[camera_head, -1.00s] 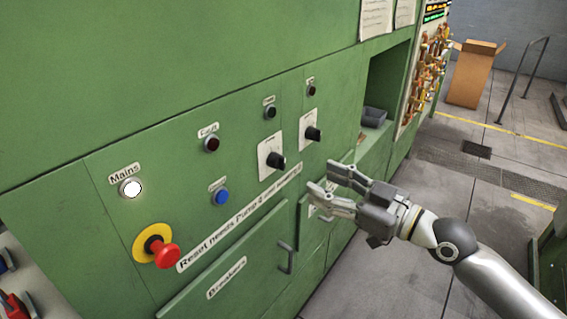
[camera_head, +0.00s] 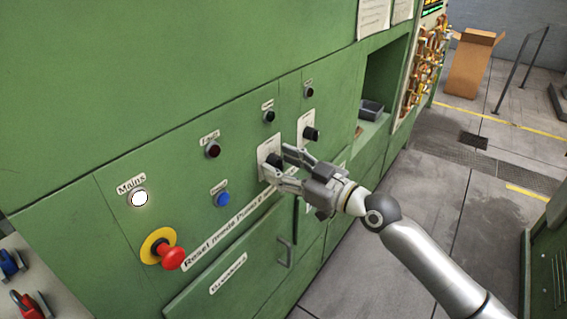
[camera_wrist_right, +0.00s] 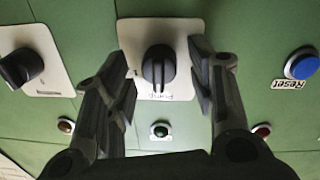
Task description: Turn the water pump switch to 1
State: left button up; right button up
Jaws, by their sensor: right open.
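The water pump switch is a black rotary knob (camera_head: 274,160) on a white plate (camera_head: 264,150) on the green panel. In the right wrist view the knob (camera_wrist_right: 158,68) sits between the fingers, on a plate whose label is partly legible as "Pump". My right gripper (camera_head: 284,164) is open, with one finger on each side of the knob; it also shows in the right wrist view (camera_wrist_right: 163,85). A gap shows between each finger and the knob there. My left gripper is not in view.
A second black knob (camera_head: 310,133) on its own plate is to the right. A blue Reset button (camera_head: 222,198), the lit Mains lamp (camera_head: 139,198) and a red emergency stop (camera_head: 171,257) are to the left. A door handle (camera_head: 285,252) juts out below.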

jog(key=c, duration=1)
jog(key=shift+c, duration=0.2)
jog(key=shift+m, duration=0.4)
jog(key=m+p, duration=0.1)
jog(key=m, duration=0.4)
jog(key=shift+m+g, duration=0.3)
jog(key=m+p, duration=0.2)
jog(key=m, duration=0.3)
jog(key=shift+w+d, duration=0.1)
jog(key=o, duration=1)
